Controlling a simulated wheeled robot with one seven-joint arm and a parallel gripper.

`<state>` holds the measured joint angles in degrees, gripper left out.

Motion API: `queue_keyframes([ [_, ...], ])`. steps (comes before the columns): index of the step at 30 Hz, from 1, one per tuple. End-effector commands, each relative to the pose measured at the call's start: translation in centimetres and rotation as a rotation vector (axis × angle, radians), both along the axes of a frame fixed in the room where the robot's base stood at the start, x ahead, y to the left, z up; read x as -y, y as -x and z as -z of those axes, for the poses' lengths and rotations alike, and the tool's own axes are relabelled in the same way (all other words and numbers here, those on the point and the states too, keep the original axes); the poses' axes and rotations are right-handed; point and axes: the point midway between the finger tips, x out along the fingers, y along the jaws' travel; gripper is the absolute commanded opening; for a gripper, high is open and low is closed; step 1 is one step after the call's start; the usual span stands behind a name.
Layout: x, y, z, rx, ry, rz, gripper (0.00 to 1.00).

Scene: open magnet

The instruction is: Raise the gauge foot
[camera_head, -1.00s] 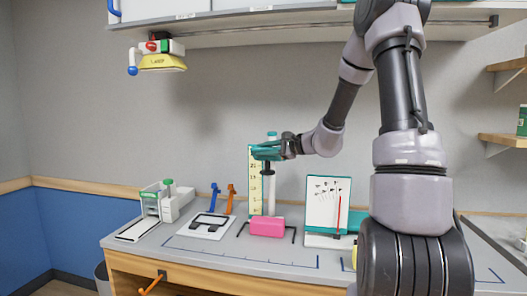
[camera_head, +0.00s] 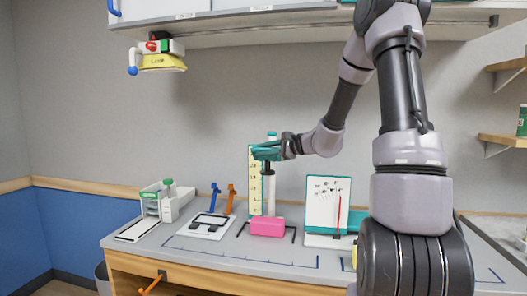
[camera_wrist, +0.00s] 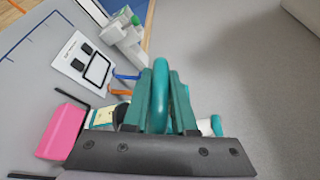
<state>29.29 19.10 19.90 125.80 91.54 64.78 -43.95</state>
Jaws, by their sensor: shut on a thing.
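The gauge stands at the back of the bench, with a yellow numbered scale (camera_head: 254,180) and a grey post (camera_head: 268,190) beside it. My gripper (camera_head: 266,152) is up by the upper part of the scale. The gauge foot cannot be clearly told apart behind the pink block (camera_head: 267,227), which sits at the gauge's base. The pink block also shows at the left in the wrist view (camera_wrist: 62,132).
A white plate with a black frame (camera_head: 207,226) and blue and orange hooks (camera_head: 231,197) stand left of the gauge. A white-green device (camera_head: 166,202) is farther left. A white chart board (camera_head: 328,203) stands right. The front of the bench (camera_head: 235,251) is clear.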

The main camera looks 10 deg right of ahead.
Motion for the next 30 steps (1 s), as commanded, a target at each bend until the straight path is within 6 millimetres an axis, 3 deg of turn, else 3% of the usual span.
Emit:
queue_keyframes([
  [15, 0.0, 0.0, 0.1, -0.001, 0.0, 0.0, 0.0],
  [24, -0.1, 0.1, 4.6, -0.006, -0.002, -0.002, 0.0],
  [30, 0.0, 0.0, 5.1, 0.0, 0.0, 0.001, 0.0],
])
